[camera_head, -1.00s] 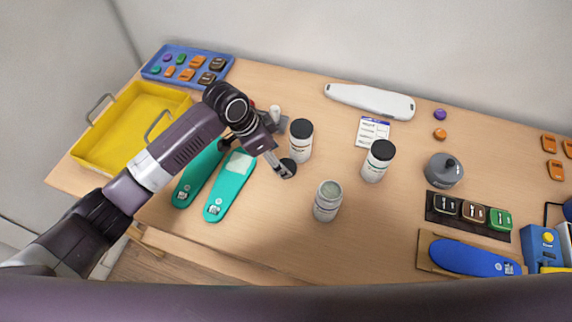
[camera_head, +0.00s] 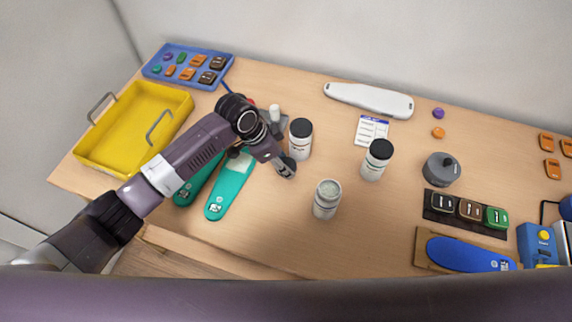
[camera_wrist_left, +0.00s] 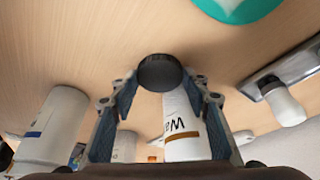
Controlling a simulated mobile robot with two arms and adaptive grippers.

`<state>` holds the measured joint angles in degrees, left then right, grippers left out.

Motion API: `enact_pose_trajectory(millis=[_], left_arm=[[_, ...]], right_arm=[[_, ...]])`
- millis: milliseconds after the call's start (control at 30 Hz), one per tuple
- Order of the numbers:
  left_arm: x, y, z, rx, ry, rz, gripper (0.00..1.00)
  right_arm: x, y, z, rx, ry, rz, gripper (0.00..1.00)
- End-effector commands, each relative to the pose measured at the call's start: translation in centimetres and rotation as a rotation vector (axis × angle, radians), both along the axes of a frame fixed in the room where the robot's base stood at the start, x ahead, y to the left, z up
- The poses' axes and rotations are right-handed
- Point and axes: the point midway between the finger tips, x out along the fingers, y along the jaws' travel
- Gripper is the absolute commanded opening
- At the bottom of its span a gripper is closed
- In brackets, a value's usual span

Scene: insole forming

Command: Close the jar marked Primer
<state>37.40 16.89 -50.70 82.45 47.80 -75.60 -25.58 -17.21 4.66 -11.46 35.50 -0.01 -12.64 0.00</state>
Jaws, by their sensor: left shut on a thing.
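An open whitish jar (camera_head: 326,200) without a lid stands upright near the front middle of the table; its marking is too small to read. My left gripper (camera_head: 287,170) is to its upper left. In the left wrist view, my left gripper (camera_wrist_left: 160,88) is shut on a round black lid (camera_wrist_left: 160,72), seen between the fingertips. The lid is mostly hidden in the head view. A jar (camera_wrist_left: 184,130) with letters starting "Wa" stands just behind the fingers. A whitish jar (camera_wrist_left: 52,128) at the left of the wrist view looks like the open one. My right gripper is out of view.
Two black-lidded white jars (camera_head: 300,140) (camera_head: 377,161) stand behind the open jar. Teal insoles (camera_head: 231,186) lie left of the gripper, and a yellow tray (camera_head: 90,150) is farther left. A grey round container (camera_head: 441,171) is at right. The table front of the open jar is clear.

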Motion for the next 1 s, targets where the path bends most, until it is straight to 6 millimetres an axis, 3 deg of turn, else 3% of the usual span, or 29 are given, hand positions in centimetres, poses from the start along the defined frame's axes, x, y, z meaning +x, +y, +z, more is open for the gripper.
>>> enact_pose_trajectory(millis=[467, 667, 1000], left_arm=[[0.1, 0.0, 0.8, -0.001, -0.002, 0.001, 0.33], [0.1, 0.0, 3.3, -0.001, -0.005, 0.000, 0.33], [0.2, 0.0, 10.1, -0.001, -0.005, 0.000, 0.33]], right_arm=[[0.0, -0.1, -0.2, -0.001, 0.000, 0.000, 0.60], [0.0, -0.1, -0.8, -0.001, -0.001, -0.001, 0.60], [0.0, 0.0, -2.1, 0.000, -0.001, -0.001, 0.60]])
